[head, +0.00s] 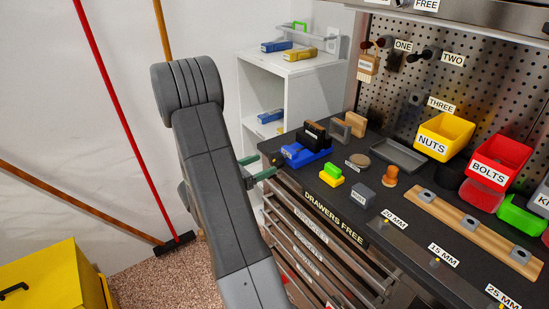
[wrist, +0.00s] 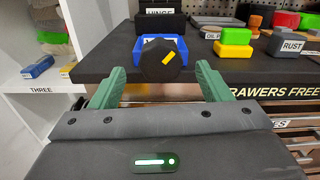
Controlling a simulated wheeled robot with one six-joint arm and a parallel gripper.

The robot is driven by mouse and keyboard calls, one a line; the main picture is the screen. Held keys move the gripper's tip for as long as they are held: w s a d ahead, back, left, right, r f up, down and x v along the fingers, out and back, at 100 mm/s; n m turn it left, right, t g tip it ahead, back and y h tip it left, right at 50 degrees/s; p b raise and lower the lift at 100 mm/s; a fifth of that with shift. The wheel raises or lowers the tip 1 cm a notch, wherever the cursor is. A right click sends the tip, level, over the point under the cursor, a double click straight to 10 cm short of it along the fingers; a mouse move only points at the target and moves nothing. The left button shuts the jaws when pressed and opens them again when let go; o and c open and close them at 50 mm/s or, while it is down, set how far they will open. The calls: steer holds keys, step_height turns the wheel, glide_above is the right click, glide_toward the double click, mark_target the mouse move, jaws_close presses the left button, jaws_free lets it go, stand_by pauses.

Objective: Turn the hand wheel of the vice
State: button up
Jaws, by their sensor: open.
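The vice (head: 295,152) is blue with dark upper parts and stands at the left end of the black chest top. In the wrist view its blue body (wrist: 139,50) shows behind the hand wheel (wrist: 160,62), a dark many-sided knob with a yellow mark slanting up to the right. My gripper (head: 262,166) has two green fingers and is open at the front left edge of the chest. In the wrist view, my gripper (wrist: 160,70) has one finger on each side of the wheel, with gaps on both sides. Whether the fingertips reach level with the wheel is unclear.
Behind the vice stand brown-grey blocks (head: 353,122). To its right are a green and yellow block (head: 331,176), a grey RUST block (head: 362,197) and an orange knob-like piece (head: 390,177). A white shelf (head: 290,69) stands behind, left of the chest.

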mark_target(271, 159)
steer(key=shift+p+x, duration=0.4)
steer(key=shift+x, duration=2.5)
steer(key=c, duration=1)
steer(key=shift+n, duration=0.3)
steer(key=n+p, duration=0.2)
steer(key=n, duration=0.1)
steer(key=shift+r, duration=0.15)
steer(key=n+p, duration=0.2)
steer(key=n, duration=0.1)
steer(key=shift+w+a+n, duration=0.1)
steer(key=shift+n, duration=0.2)
steer(key=n+p, duration=0.2)
steer(key=n, duration=0.1)
steer(key=shift+w+f+n+p, duration=0.15)
steer(key=shift+n+p, duration=0.35)
steer(key=shift+n, duration=0.4)
steer(key=shift+s+f+n+p, duration=0.1)
steer(key=shift+n+p, duration=0.35)
steer(key=shift+n, duration=0.45)
